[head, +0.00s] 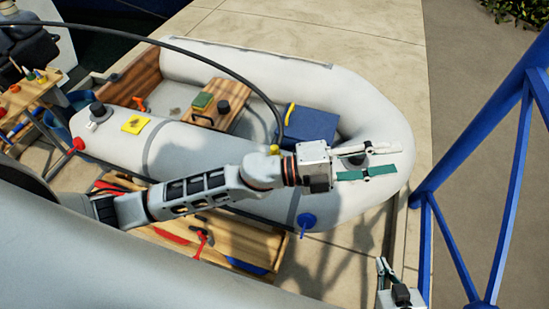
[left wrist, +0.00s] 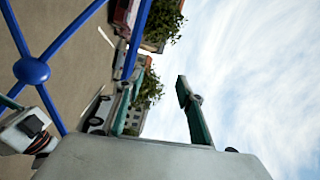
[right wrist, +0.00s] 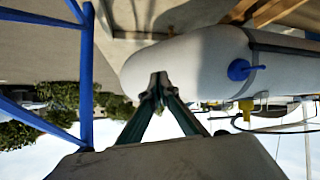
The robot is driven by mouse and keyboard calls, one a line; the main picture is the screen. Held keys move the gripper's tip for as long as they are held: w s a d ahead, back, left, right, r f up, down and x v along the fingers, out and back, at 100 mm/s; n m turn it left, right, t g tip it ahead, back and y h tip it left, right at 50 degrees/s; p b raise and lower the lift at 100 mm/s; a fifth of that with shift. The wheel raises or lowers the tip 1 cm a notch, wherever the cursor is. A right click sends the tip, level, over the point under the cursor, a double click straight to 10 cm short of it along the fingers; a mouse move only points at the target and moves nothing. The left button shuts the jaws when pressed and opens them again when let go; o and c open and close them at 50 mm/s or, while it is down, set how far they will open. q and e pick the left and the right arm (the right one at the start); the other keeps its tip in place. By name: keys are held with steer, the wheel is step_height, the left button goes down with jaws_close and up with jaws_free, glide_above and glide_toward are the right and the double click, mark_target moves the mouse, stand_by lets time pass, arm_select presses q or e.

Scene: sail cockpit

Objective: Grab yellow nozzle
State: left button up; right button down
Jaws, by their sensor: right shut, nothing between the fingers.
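The yellow nozzle (head: 275,150) sits at the end of a black hose, by the near tube of the grey inflatable boat, just behind my left arm in the head view. A yellow piece that looks like it shows beyond the boat tube in the right wrist view (right wrist: 246,110). My left gripper (head: 400,160) is open and empty above the boat's rounded end, to the right of the nozzle. Its spread fingers (left wrist: 161,82) show against sky in the left wrist view. My right gripper (head: 382,264) is shut and empty at the bottom right; its fingertips (right wrist: 158,80) meet.
The grey boat (head: 390,125) holds a blue box (head: 312,122) and a wooden seat (head: 228,115). The black hose (head: 235,70) arches over it. A blue valve (head: 306,220) sticks out of its near side. Blue railing (head: 480,150) stands at right. A wooden tray of tools (head: 262,240) lies below.

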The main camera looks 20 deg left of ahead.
arm_select(q)
steer(key=s+d+f+m+g, duration=0.1)
steer(key=s+m+g, duration=0.2)
steer(key=m+g, duration=0.25)
steer(key=m+t+y+b, duration=0.2)
steer(key=m+y+b, duration=0.1)
steer(key=m+y, duration=1)
glide_above(273, 147)
steer(key=s+a, duration=0.2)
step_height(273, 147, down, 14)
steer(key=shift+d+f+n+g+y, duration=0.15)
steer(key=shift+n+g+y, duration=0.1)
steer(key=shift+n+y, duration=0.95)
steer(key=shift+w+p+x, duration=0.15)
steer(key=shift+p+x, duration=0.05)
steer(key=shift+x, duration=1.6)
steer(key=shift+w+p+x, duration=0.1)
steer(key=shift+p+x, duration=0.1)
steer(key=shift+x, duration=1.55)
jaws_close()
